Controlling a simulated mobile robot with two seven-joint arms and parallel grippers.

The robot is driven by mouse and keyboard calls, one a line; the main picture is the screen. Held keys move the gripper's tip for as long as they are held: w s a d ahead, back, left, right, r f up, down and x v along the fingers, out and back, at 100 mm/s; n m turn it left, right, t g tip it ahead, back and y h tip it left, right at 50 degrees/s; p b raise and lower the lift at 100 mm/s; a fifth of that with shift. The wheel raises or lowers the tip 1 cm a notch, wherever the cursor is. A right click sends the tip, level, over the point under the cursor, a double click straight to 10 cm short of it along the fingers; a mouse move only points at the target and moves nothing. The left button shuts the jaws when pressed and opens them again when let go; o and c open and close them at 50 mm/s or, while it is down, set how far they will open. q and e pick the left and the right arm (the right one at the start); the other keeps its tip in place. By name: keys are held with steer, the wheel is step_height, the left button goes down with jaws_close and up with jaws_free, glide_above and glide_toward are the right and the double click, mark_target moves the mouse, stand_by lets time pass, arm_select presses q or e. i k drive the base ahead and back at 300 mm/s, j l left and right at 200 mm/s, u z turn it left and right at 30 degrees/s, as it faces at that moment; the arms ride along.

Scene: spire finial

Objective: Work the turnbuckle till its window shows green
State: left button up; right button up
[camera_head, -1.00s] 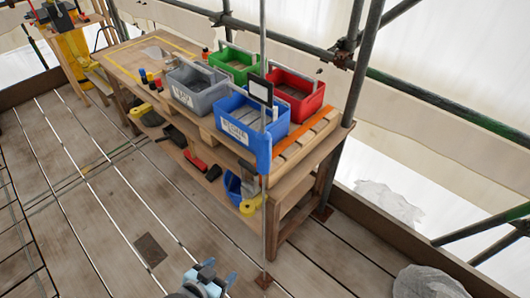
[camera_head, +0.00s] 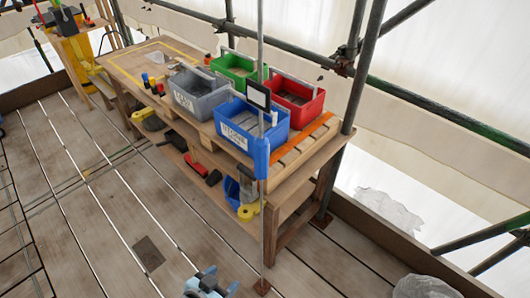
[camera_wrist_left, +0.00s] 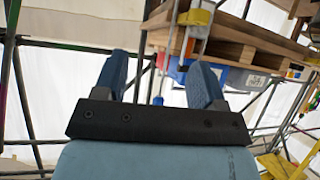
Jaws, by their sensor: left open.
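A thin upright metal rod (camera_head: 262,215) stands in front of the bench. On it sit a blue sleeve-like body (camera_head: 261,157) and, above that, a black-framed plate (camera_head: 258,95) with a pale grey face. This looks like the turnbuckle, but I cannot be sure; no green shows on the plate. My left gripper (camera_head: 208,283) is low at the bottom edge of the head view, left of the rod's foot and apart from it. In the left wrist view its two blue fingers (camera_wrist_left: 160,82) are spread, with nothing clearly held between them. My right gripper is out of view.
A wooden bench (camera_head: 295,160) carries a grey crate (camera_head: 186,97), a blue crate (camera_head: 235,133), a green crate (camera_head: 228,66) and a red crate (camera_head: 305,103). Scaffold tubes (camera_head: 365,75) stand behind. The plank floor (camera_head: 90,225) left of the bench is mostly clear.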

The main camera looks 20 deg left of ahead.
mark_target(261, 147)
steer(key=k+l+z, duration=0.1)
steer(key=l, duration=0.85)
steer(key=l+z, duration=0.1)
steer(key=l, duration=0.8)
